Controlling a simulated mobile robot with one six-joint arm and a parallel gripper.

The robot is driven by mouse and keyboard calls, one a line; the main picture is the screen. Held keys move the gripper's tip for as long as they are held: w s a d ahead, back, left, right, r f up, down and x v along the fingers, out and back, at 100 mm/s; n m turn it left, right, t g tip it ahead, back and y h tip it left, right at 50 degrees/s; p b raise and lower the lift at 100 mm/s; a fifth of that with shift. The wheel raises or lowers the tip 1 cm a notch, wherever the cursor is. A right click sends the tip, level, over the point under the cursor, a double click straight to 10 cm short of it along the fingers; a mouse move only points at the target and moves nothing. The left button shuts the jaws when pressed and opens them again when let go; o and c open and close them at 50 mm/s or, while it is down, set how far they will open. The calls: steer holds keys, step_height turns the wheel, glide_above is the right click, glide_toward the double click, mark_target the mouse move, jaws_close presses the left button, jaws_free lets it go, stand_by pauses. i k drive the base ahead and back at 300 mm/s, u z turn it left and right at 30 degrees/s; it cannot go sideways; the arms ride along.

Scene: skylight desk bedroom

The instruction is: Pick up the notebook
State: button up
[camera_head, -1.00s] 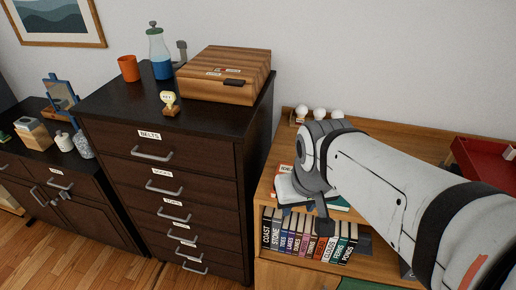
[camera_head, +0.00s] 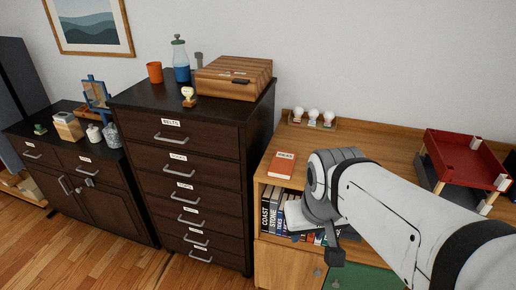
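A red notebook with a white label (camera_head: 282,164) lies flat on the left part of the wooden desk top (camera_head: 350,146). The label's writing is too small to read surely. My gripper (camera_head: 328,250) is at the end of the white arm, low in front of the desk's book shelf and to the right of and nearer than the notebook. It appears apart from the notebook. Its fingers are mostly hidden by the wrist, so I cannot see whether they are open or shut.
Several upright books (camera_head: 275,209) fill the shelf under the desk top. Bulbs on a small stand (camera_head: 312,118) sit behind the notebook. A red tray (camera_head: 466,158) is at right. A dark drawer cabinet (camera_head: 190,190) stands left, with a wooden box (camera_head: 233,79) on top.

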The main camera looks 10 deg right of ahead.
mark_target(282, 167)
steer(key=z, duration=0.2)
steer(key=i, duration=0.85)
steer(key=u, duration=0.1)
